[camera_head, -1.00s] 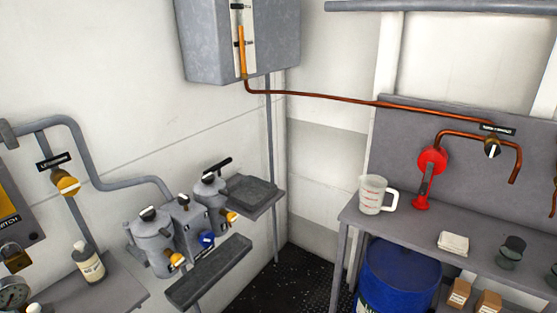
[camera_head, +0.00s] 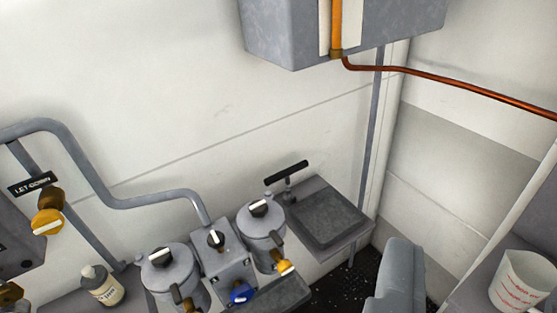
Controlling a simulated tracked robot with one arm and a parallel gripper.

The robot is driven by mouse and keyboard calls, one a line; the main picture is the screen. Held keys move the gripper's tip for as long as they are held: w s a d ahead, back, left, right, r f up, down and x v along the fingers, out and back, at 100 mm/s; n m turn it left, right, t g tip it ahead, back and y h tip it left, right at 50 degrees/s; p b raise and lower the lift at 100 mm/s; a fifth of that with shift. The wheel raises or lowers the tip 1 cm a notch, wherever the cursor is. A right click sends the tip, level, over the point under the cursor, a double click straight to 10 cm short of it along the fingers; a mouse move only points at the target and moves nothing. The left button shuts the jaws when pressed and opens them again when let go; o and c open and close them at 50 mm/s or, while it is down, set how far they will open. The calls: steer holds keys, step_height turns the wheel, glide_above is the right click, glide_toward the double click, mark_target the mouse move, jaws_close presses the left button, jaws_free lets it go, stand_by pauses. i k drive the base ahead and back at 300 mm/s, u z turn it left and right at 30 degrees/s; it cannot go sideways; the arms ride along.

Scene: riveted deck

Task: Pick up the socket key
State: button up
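A black T-handled tool (camera_head: 287,173), which looks like the socket key, stands with its crossbar on top and its stem down at the left back edge of a small grey shelf tray (camera_head: 325,217). It is just behind the right-hand grey canister (camera_head: 260,229), which partly crowds its lower end. A grey rounded part (camera_head: 403,272) rises at the bottom edge, right of the tray, and seems to be mine. No pair of fingertips shows, so I cannot tell the opening. Nothing touches the tool.
Another grey canister (camera_head: 168,272) and a valve block (camera_head: 222,260) with coloured knobs stand left of the tray. A grey box (camera_head: 290,38) hangs on the wall above. A measuring jug (camera_head: 520,283) is at the lower right. The air above the tray is clear.

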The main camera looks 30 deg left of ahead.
mark_target(289, 197)
steer(key=u, duration=0.25)
steer(key=i, duration=0.95)
steer(key=u, duration=0.4)
